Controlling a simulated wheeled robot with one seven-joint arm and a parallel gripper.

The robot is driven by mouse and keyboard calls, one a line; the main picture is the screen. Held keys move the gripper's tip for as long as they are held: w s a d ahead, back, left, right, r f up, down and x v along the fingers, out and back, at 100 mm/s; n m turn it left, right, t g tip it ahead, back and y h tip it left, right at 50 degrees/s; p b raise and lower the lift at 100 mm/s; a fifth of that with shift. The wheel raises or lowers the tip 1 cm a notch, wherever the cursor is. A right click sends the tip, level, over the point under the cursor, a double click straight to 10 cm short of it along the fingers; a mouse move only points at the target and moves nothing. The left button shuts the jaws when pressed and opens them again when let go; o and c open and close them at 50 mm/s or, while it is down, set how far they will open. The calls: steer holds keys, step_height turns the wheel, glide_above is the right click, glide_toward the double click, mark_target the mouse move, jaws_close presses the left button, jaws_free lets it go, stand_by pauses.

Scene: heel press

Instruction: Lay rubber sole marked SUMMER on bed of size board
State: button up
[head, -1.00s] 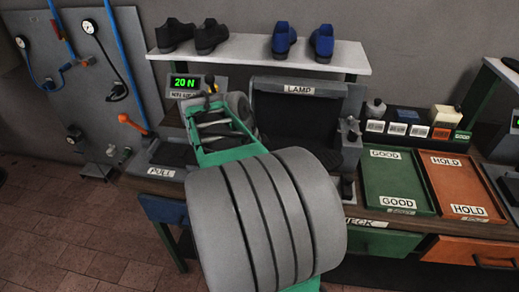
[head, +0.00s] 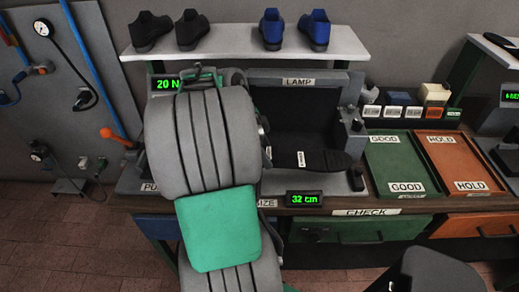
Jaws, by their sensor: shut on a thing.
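A dark rubber sole (head: 328,161) lies lengthwise, left to right, at the front of the dark recess under the LAMP sign. It bears a small white label, too small to read. My gripper (head: 266,146) shows only in part past the right edge of my arm; it is shut on the sole's left end. My arm hides most of the gripper. The size board is marked by a SIZE sign (head: 267,203) and a display (head: 304,199) reading 32 cm. Its bed is partly hidden, and I cannot tell whether the sole touches it.
A green GOOD tray (head: 399,150) and an orange HOLD tray (head: 455,150) lie to the right. A shelf (head: 228,43) with black and blue shoes runs above. A 20 N display (head: 165,84) stands at the left. Small labelled blocks (head: 396,112) stand behind the trays.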

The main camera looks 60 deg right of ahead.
step_height(320, 180, down, 8)
steer(key=b, duration=0.6)
steer(key=shift+s+d+r, duration=0.1)
steer(key=shift+s+r, duration=0.05)
steer(key=shift+r, duration=0.1)
steer(key=shift+f+b, duration=0.4)
steer(key=shift+f, duration=0.1)
steer(key=shift+f+b, duration=0.2)
steer(key=shift+b, duration=0.1)
steer(key=o, duration=1.6)
steer(key=shift+o, duration=0.7)
steer(key=o, duration=0.4)
